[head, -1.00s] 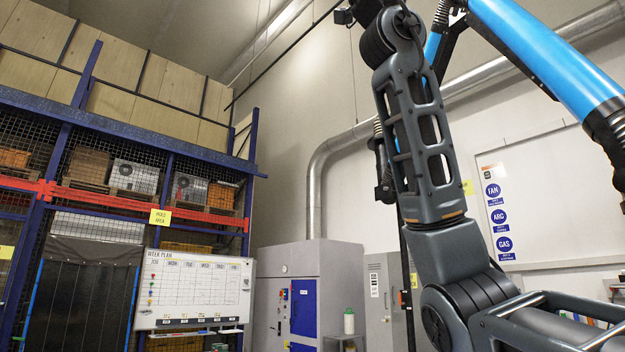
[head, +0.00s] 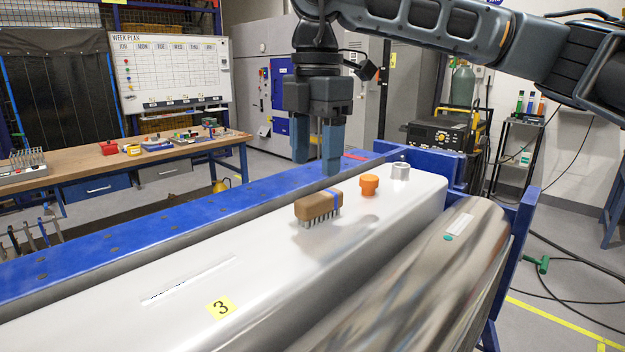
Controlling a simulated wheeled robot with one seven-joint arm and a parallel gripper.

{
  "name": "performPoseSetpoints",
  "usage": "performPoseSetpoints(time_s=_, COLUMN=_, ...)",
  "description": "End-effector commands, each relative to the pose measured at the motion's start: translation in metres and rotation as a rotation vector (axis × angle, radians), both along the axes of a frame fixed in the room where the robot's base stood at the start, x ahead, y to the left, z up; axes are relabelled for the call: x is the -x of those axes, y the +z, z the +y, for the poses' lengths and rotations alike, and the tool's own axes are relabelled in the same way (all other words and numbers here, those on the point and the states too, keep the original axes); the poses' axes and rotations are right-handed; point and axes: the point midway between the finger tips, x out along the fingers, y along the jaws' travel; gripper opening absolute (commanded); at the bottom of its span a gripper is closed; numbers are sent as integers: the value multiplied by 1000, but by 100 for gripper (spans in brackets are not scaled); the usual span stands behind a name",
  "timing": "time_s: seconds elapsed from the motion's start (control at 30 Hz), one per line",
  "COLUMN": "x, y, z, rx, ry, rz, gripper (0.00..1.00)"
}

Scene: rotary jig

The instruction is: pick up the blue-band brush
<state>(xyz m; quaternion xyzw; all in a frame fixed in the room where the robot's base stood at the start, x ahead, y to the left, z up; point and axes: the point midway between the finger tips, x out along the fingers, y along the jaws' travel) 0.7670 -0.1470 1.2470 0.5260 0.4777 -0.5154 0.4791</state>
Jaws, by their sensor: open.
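The blue-band brush (head: 316,206) lies on top of the long silver workpiece (head: 270,255) in the head view. My gripper (head: 331,170) points straight down above and slightly behind the brush. Its two blue-grey fingers are apart and hold nothing.
An orange knob (head: 369,185) and a small metal cylinder (head: 400,171) stand on the workpiece right of the brush. A blue beam (head: 120,235) runs behind it. A shiny rounded metal piece (head: 440,270) lies in front. A wooden workbench (head: 130,160) stands at the back left.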

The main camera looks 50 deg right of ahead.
Motion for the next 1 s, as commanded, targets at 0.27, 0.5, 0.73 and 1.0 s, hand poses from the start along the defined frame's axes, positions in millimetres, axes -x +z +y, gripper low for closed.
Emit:
performPoseSetpoints(time_s=0.27, x=4, y=-26, z=-4, rx=9, ry=-9, rz=17, gripper=62)
performPoseSetpoints(time_s=0.5, x=3, y=-52, z=-8, rx=6, ry=-8, rz=17, gripper=62)
performPoseSetpoints(time_s=0.73, x=3, y=-77, z=-9, rx=9, ry=-8, rz=14, gripper=62)
performPoseSetpoints(time_s=1.0, x=3, y=-80, z=-9, rx=9, ry=-8, rz=13, gripper=62)
